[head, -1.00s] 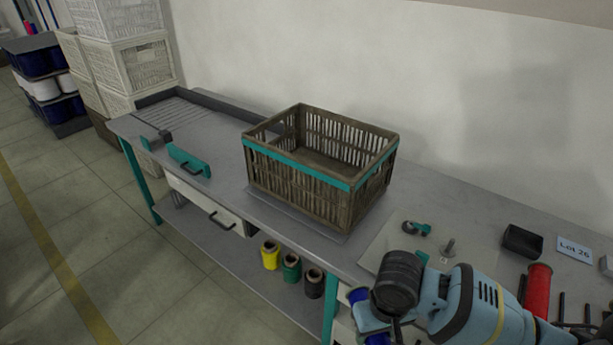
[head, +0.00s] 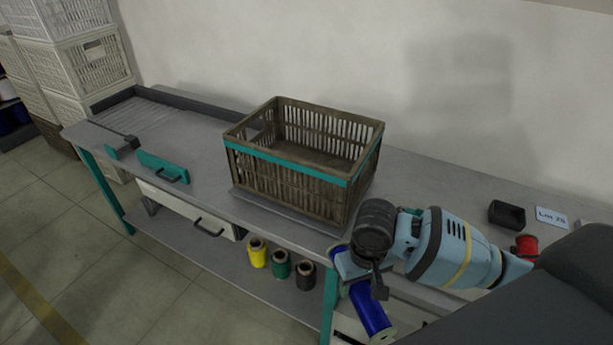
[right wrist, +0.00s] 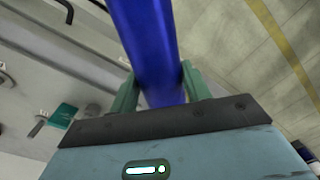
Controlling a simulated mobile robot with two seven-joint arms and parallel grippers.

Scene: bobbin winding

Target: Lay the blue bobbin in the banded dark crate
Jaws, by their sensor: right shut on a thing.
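The blue bobbin (head: 371,311) is held in my right gripper (head: 350,277), below and in front of the table's front edge. In the right wrist view the blue bobbin (right wrist: 147,45) lies between the two green fingers of my right gripper (right wrist: 160,88), which are shut on it. The banded dark crate (head: 298,170), slatted with a teal band round its upper part, stands upright on the table. It looks empty, though its near floor is hidden by its front wall. The right gripper is to the right of the crate and nearer. My left gripper is not in view.
The grey table (head: 205,165) runs along the wall. Yellow, green and black bobbins stand on its lower shelf (head: 225,250). A small black tray (head: 507,214), a lot card (head: 551,217) and a red bobbin (head: 526,245) are at right. White crates (head: 85,65) stack at far left.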

